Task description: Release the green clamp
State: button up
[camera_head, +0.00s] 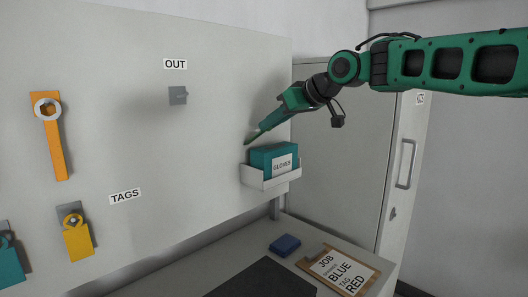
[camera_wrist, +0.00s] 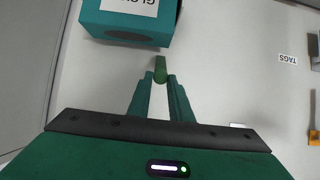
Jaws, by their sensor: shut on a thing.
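My gripper (camera_head: 252,134) reaches in from the right and points down-left, close to the white wall panel, just above the glove box. In the wrist view its two green fingers (camera_wrist: 160,77) are closed on a small darker green piece, which I take as the green clamp (camera_wrist: 160,64). Only its end shows beyond the fingertips; the rest is hidden between them. I cannot tell whether the clamp is still fixed to the panel. In the head view the clamp is too small to make out clearly.
The teal glove box (camera_head: 275,157) sits in a white wall holder (camera_head: 254,180) close below my gripper. A grey OUT hook (camera_head: 178,95), an orange wrench holder (camera_head: 56,145) and a yellow tag (camera_head: 77,241) are on the panel. A blue block (camera_head: 285,245) and clipboard (camera_head: 340,273) lie below.

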aim_at(245, 111)
jog(key=shift+w+a+r, duration=0.3)
jog(key=shift+w+r, duration=0.1)
jog(key=shift+r, duration=0.1)
jog(key=shift+w+a+r, duration=0.25)
jog(key=shift+w+r, duration=0.15)
jog(key=shift+r, duration=0.1)
jog(key=shift+w+a+r, duration=0.5)
jog(key=shift+w+a, duration=0.15)
jog(key=shift+w+a+r, duration=0.25)
jog(key=shift+w+a, duration=0.2)
jog(key=shift+w+a+r, duration=0.15)
jog(key=shift+w+a, duration=0.4)
jog(key=shift+w+a+r, duration=0.15)
jog(key=shift+w+a, duration=0.35)
jog(key=shift+w, duration=0.05)
jog(key=o, duration=0.7)
jog(key=shift+a, duration=0.1)
jog(key=shift+s+a, duration=0.1)
